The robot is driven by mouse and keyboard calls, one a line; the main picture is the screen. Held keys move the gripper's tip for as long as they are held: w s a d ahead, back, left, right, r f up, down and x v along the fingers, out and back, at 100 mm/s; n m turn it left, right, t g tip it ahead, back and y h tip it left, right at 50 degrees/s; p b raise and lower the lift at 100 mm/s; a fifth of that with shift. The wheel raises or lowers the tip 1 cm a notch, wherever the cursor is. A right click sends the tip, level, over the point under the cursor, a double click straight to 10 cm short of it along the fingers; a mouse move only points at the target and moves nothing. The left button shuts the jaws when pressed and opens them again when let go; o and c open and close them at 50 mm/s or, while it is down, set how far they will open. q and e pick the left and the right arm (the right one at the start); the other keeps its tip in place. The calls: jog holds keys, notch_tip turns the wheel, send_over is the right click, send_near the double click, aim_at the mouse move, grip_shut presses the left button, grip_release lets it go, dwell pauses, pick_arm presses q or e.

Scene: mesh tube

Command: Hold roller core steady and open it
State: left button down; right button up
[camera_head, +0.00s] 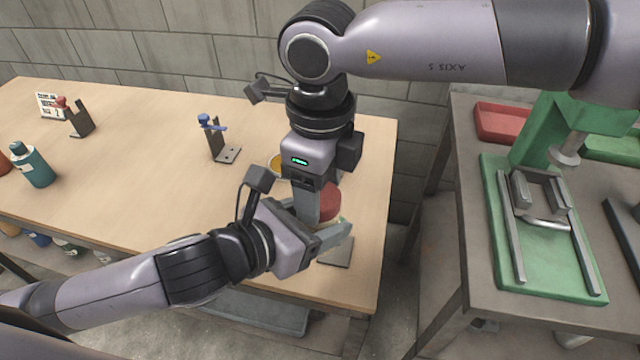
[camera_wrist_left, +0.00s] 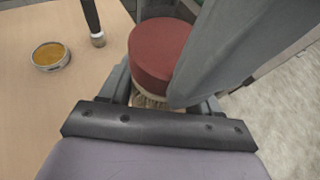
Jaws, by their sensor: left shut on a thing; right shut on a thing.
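The roller core (camera_head: 331,203) stands near the right end of the wooden table, with a round red top. In the left wrist view its red top (camera_wrist_left: 163,54) is clear, and a tan, rough-looking lower part (camera_wrist_left: 148,101) shows just beneath. My left gripper (camera_head: 334,234) comes in low from the left and is shut around the lower part. My right gripper (camera_head: 322,207) points down from above and is shut on the red top. Its large grey finger covers the top's right side in the left wrist view. Much of the lower body is hidden by the fingers.
A yellow-filled tin (camera_wrist_left: 51,56) sits on the wooden table (camera_head: 130,150) behind the grippers. A blue-topped bracket (camera_head: 215,137) and a teal bottle (camera_head: 33,165) stand further left. A dark plate (camera_head: 337,252) lies near the table's right edge. A green press (camera_head: 540,220) stands on a separate right-hand table.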

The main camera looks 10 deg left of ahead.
jog(key=shift+r, duration=0.15)
dwell(0.5)
jog(key=shift+r, duration=0.95)
jog(key=shift+r, duration=0.1)
